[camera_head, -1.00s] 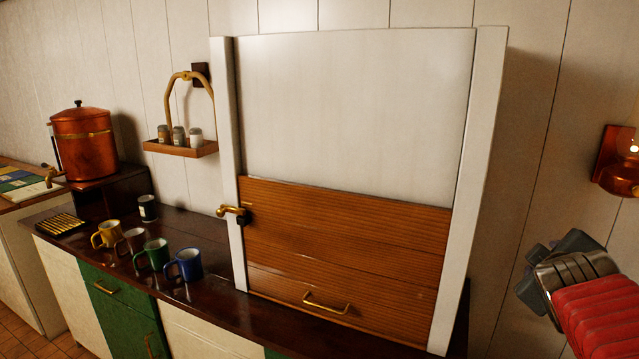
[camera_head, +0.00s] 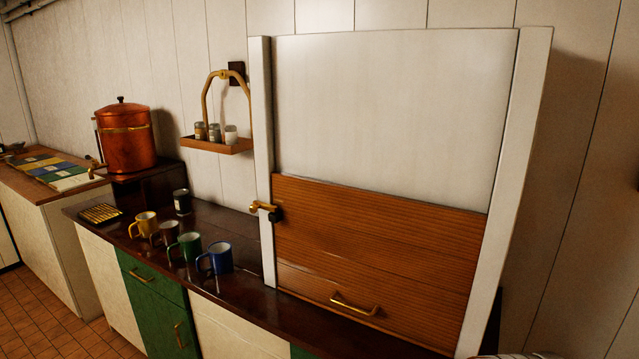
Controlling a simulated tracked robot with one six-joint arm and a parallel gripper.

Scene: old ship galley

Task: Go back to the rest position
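My gripper is almost wholly out of the head view. Only a thin pale sliver of my arm or gripper shows at the bottom edge, right of centre, and its fingers are hidden. The wooden slatted shutter (camera_head: 378,250) of the white cabinet (camera_head: 532,130) covers the lower part of the front, with a brass handle (camera_head: 355,305) near its bottom. A brass latch (camera_head: 265,208) sits on the cabinet's left post.
Yellow, brown, green and blue mugs (camera_head: 215,258) stand on the dark counter (camera_head: 245,290), near a dark canister (camera_head: 182,202). A copper urn (camera_head: 126,140) stands behind. A hanging shelf (camera_head: 217,146) holds small jars.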

